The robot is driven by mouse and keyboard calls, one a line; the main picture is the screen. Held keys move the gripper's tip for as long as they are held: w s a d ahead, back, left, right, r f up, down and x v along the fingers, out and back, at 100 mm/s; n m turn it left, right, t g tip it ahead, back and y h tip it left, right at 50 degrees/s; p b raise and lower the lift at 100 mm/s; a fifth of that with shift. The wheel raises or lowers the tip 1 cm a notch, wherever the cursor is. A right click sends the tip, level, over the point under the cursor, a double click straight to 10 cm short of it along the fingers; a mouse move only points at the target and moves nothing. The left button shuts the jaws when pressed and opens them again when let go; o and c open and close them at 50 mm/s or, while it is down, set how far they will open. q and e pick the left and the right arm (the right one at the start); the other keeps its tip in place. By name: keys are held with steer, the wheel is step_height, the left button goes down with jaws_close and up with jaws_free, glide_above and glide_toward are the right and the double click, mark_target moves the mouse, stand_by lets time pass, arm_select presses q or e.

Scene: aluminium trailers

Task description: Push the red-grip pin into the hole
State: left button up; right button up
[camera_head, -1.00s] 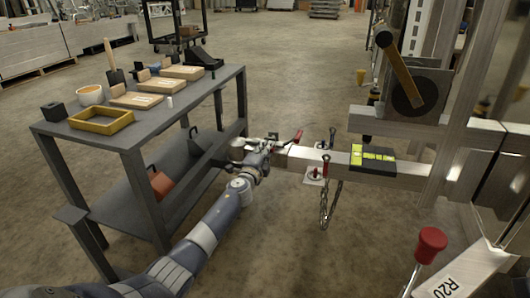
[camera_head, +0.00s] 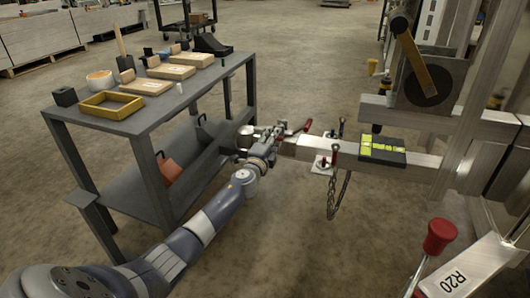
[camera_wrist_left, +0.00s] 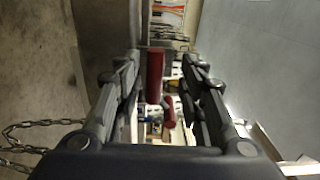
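The red-grip pin (camera_head: 334,151) stands upright at the trailer's tongue beam, beside a small light plate with a hanging chain. I cannot tell how deep it sits, and its hole is not clearly visible. My left gripper (camera_head: 268,138) is at the beam's front end, to the left of the pin and apart from it. In the left wrist view my left gripper (camera_wrist_left: 160,100) has its fingers spread, with a red grip (camera_wrist_left: 155,75) seen beyond the gap and a second, smaller red part lower down. My right gripper is in neither view.
A red lever (camera_head: 303,130) is at the beam's front end. A black box with yellow-green labels (camera_head: 382,148) sits on the beam. A dark workbench (camera_head: 138,122) with boards and a yellow tray stands left. A red knob (camera_head: 440,236) rises at lower right. Open floor lies below the beam.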

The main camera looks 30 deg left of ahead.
arm_select(q)
steer(key=v, duration=0.9)
steer(key=shift+s, duration=0.35)
steer(key=shift+s+d+f, duration=0.1)
steer(key=shift+d, duration=0.05)
